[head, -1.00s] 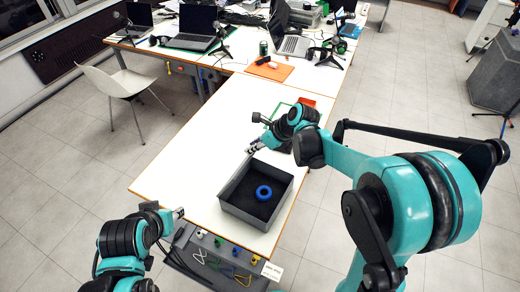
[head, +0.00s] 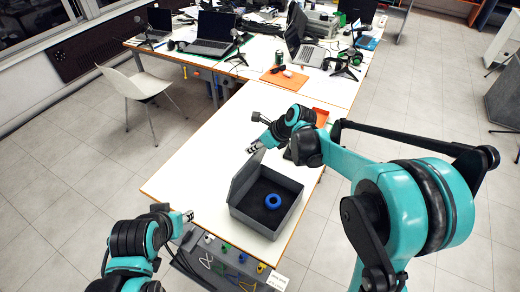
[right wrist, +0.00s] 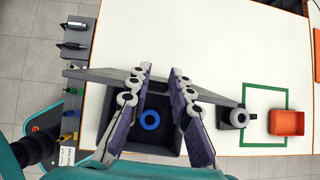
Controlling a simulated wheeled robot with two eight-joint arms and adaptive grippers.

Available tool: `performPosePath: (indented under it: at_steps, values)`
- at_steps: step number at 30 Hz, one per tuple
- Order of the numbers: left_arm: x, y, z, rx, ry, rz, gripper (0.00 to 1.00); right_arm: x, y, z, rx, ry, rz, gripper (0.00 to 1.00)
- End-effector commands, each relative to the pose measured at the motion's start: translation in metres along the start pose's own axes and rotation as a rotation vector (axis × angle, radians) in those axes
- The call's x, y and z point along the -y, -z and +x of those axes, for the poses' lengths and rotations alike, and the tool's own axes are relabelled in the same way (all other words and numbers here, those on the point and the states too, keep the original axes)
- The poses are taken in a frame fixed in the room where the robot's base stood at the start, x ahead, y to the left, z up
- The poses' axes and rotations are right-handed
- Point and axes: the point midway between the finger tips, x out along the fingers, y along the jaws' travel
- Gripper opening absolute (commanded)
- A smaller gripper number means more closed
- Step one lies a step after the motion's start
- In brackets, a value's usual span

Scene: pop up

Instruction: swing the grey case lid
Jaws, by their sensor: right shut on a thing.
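The grey case (head: 285,216) stands on the white table, and a blue ring (head: 273,201) lies inside it; both also show in the right wrist view, the ring (right wrist: 150,120) beyond the fingers. The grey case lid (head: 243,176) stands raised along the case's left side. My right gripper (head: 252,148) is at the lid's upper edge and shut on it. In the right wrist view the lid (right wrist: 100,75) shows as a long grey strip running behind the fingers (right wrist: 158,88). My left gripper (head: 188,216) hangs near the table's left edge, away from the case; its fingertips are too small to read.
A grey panel (head: 215,262) with several coloured pieces lies at the table's near end. An orange tray (right wrist: 287,122) and a green outline (right wrist: 265,87) are on the table to the case's far side. Laptops crowd the back table. The table left of the case is clear.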

Motion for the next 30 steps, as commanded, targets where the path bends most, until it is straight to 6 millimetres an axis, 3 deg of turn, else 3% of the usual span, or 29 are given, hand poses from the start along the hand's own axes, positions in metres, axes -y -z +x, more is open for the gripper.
performPosePath:
  at_steps: [10,23,30]
  values:
    - [0.0,0.002,-0.003,0.0,0.0,0.0,0.4,-0.001,-0.028,0.013,0.001,-0.001,-0.001,0.02]
    - [0.0,0.002,-0.003,0.0,0.0,0.0,0.4,0.0,-0.031,0.015,0.002,0.0,0.0,0.02]
    - [0.0,0.001,-0.001,0.0,0.0,0.0,0.4,-0.001,-0.045,0.027,0.002,-0.001,-0.001,0.02]
